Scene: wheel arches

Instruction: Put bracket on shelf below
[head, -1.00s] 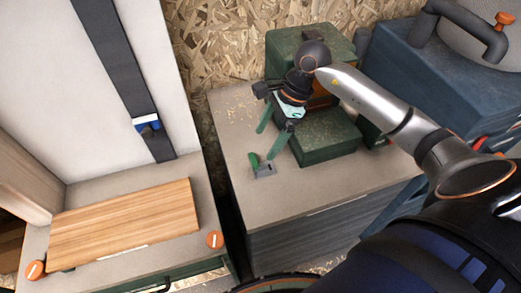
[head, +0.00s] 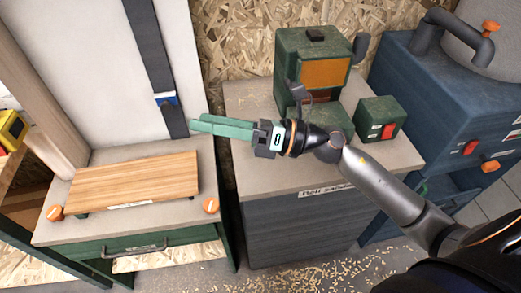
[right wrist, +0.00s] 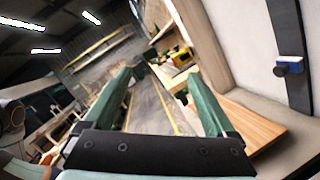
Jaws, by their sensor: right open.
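My right gripper (head: 192,127) reaches left from the arm above the grey cabinet top (head: 262,175), its green fingers pointing toward the left bench. In the right wrist view the two fingers (right wrist: 160,85) are spread wide with nothing between them. I cannot make out the bracket in either current view. The part of the cabinet top behind the gripper body is hidden. My left gripper is not in view.
A wooden board (head: 135,180) lies on the left bench, with orange knobs (head: 210,205) at its front. A green belt sander (head: 312,60) and a small green switch box (head: 382,118) stand on the cabinet. A blue machine (head: 430,90) stands right.

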